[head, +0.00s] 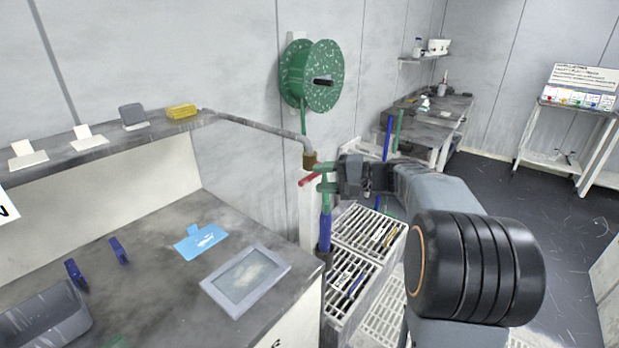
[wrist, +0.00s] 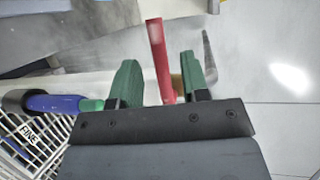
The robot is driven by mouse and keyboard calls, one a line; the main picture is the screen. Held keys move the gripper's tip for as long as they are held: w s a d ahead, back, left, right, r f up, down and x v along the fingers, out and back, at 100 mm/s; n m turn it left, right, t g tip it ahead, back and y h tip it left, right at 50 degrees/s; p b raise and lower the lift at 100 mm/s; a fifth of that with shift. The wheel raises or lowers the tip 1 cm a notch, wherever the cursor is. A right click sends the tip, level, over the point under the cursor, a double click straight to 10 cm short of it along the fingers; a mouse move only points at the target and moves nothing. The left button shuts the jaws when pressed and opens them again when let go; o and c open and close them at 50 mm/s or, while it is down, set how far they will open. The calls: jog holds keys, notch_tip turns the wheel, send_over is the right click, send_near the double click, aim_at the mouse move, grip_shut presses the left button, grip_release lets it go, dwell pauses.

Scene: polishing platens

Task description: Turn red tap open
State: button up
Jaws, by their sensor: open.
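The red tap (head: 310,180) is a short red lever by the brass fitting (head: 310,160) at the end of a grey pipe. My gripper (head: 325,178) is at the tap, its green fingers pointing left. In the wrist view the red tap lever (wrist: 159,60) stands between the two open green fingers of my gripper (wrist: 160,85), with a gap on both sides. The lower end of the lever is hidden behind the gripper's dark front plate. The brass fitting shows partly beside the right finger.
A grey bench (head: 150,255) with a framed plate (head: 245,280) and a blue card (head: 200,241) is at left. White racks (head: 368,232) and a blue-handled tool (head: 325,225) stand below my gripper. A green hose reel (head: 312,76) hangs on the wall.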

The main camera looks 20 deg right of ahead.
aim_at(313, 178)
jog(key=shift+x, duration=1.85)
jog(key=shift+c, duration=0.3)
grip_shut()
